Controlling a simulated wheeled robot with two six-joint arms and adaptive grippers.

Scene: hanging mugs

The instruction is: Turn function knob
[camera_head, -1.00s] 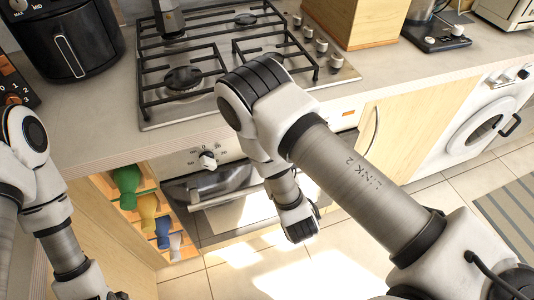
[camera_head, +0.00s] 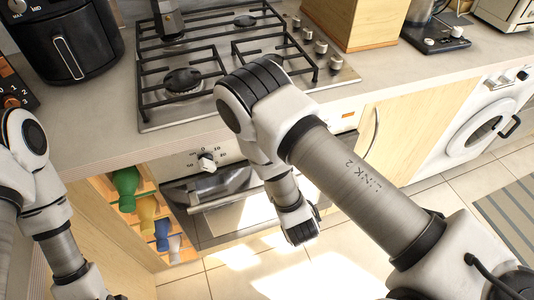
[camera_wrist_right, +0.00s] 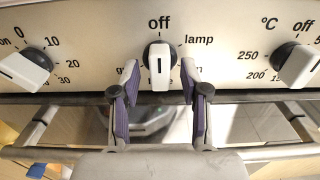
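The function knob (camera_wrist_right: 159,66) is in the middle of the right wrist view, on the oven's control panel (camera_wrist_right: 225,62). It has a black base and a white grip that stands upright under the word "off"; "lamp" is printed to its right. My right gripper (camera_wrist_right: 160,82) is open, with one purple-padded finger on each side of the knob's grip and a gap on both sides. In the head view my right arm hides this knob and the right gripper. My left arm (camera_head: 62,240) is at the left edge of the head view; its gripper is out of the picture.
A timer knob (camera_wrist_right: 26,68) is on the left and a temperature knob (camera_wrist_right: 296,66) on the right of the panel. The oven handle bar (camera_wrist_right: 50,153) runs below. The gas hob (camera_head: 215,60) is above, and an open bottle rack (camera_head: 128,185) is at the left.

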